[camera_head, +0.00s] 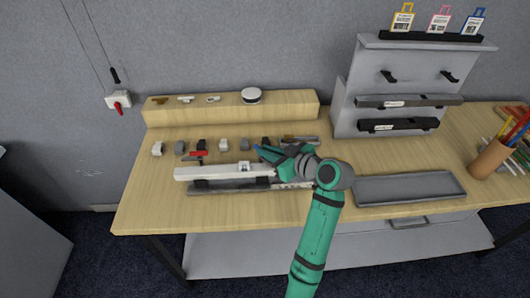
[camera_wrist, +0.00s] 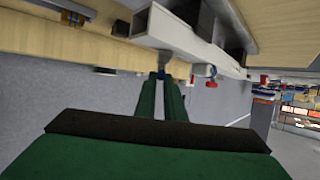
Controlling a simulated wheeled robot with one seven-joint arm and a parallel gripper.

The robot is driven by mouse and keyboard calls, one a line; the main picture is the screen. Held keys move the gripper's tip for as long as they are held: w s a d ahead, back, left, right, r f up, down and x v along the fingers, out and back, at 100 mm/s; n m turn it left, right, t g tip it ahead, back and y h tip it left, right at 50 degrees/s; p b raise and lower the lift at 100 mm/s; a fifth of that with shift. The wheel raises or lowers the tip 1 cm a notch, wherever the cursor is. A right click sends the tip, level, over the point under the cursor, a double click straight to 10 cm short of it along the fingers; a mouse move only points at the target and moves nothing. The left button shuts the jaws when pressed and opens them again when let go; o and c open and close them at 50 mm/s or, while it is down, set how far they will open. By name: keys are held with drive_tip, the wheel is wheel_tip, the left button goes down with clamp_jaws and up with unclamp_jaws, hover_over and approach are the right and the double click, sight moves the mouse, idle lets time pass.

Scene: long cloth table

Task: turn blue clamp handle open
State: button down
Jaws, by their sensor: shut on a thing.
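A long white bar (camera_head: 215,173) lies on a grey rail (camera_head: 230,188) on the wooden table. My green gripper (camera_head: 268,152) reaches over the right end of the bar, its fingers pointing left. The blue clamp handle (camera_head: 259,148) shows as a small blue patch at the fingertips. In the wrist view, my gripper (camera_wrist: 165,78) is closed, with its tips at a small blue piece of the handle (camera_wrist: 165,57) beside the white bar (camera_wrist: 190,35). The fingers hide most of the handle, so its angle cannot be told. A red clamp handle (camera_head: 199,154) lies behind the bar's left part.
Several small grey and black parts stand in a row behind the bar. A wooden ledge (camera_head: 230,115) with small items is at the back. A grey tray (camera_head: 410,188) and a grey rack (camera_head: 400,65) are to the right. A cup of pencils (camera_head: 489,160) stands far right.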

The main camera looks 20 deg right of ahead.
drive_tip(key=shift+w+d+n+g+y, duration=0.3)
drive_tip(key=shift+n+g+y, duration=1)
drive_tip(key=shift+n, duration=0.35)
drive_tip(key=shift+w+d+n+g+y, duration=0.3)
drive_tip(key=shift+n+g+y, duration=0.8)
drive_tip(key=shift+n+g, duration=0.45)
drive_tip(key=shift+w+d+n+g+y, duration=0.3)
drive_tip(key=shift+n+g+y, duration=1)
drive_tip(key=shift+n, duration=0.4)
drive_tip(key=shift+a+f+g, duration=0.1)
drive_tip(key=shift+g, duration=0.25)
drive_tip(key=c, duration=1.8)
unclamp_jaws()
drive_tip(key=shift+c, duration=0.2)
